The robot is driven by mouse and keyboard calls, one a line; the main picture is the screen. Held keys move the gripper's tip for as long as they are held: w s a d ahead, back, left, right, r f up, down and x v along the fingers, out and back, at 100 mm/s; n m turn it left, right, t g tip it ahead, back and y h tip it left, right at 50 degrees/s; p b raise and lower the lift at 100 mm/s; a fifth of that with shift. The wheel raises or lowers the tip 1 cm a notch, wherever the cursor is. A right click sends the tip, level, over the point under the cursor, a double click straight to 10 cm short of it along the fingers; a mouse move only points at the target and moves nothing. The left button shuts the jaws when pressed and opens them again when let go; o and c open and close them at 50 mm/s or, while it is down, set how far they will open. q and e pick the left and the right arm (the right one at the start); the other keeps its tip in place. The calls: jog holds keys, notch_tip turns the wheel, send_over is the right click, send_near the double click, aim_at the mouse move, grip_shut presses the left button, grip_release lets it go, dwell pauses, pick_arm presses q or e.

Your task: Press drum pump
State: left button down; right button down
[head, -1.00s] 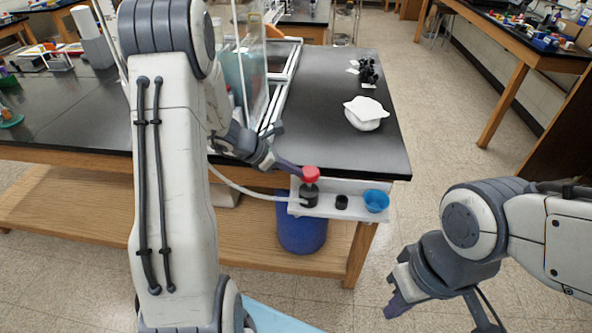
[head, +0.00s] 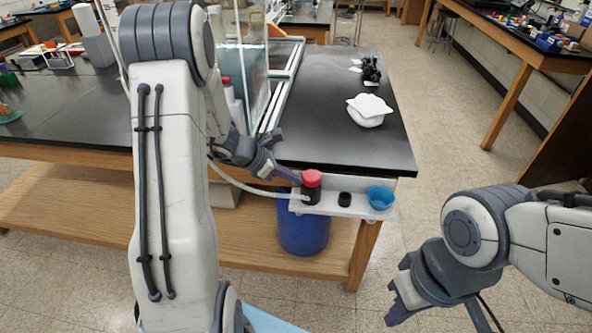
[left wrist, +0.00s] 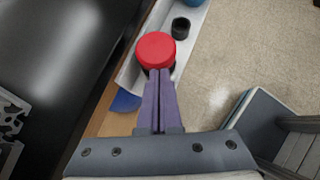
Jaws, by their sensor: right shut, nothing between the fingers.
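The drum pump has a red cap (head: 312,178) on a black body (head: 311,195), standing at the left end of a white tray on the table's front edge. The cap sits low, close against the body. In the left wrist view the closed fingers (left wrist: 157,75) reach the edge of the red cap (left wrist: 155,50); exact contact is hard to tell. My right gripper (head: 390,318) is shut and empty, low at the right, away from the table.
The white tray (head: 327,208) also holds a small black cup (head: 344,199) and a blue bowl (head: 380,198). A pale hose (head: 245,185) runs to the pump. A white covered bowl (head: 368,110) stands on the black tabletop (head: 330,115). A clear-walled frame (head: 262,85) stands behind my left arm.

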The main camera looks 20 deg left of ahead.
pick_arm(q)
jog(key=p+v, duration=0.1)
jog(key=v, duration=1.2)
jog(key=shift+w+r, duration=0.1)
jog(key=shift+r, duration=0.05)
dwell(2.5)
jog(key=s+d+r+m+g, duration=0.1)
jog(key=s+d+m+g, duration=0.2)
jog(key=d+m, duration=0.45)
jog(key=s+d+r+m+g, duration=0.15)
jog(key=s+d+m, duration=0.3)
jog(key=d, duration=0.55)
jog(key=s+d+m+g+y, duration=0.1)
jog(key=s+d+m, duration=0.3)
jog(key=s+m, duration=0.4)
jog(key=s+d+m+y, duration=0.4)
jog(key=s+m, duration=0.4)
jog(key=m, duration=0.5)
jog(key=shift+d+m+g+y, duration=0.3)
jog(key=shift+m+g, duration=0.05)
jog(key=shift+m, duration=0.05)
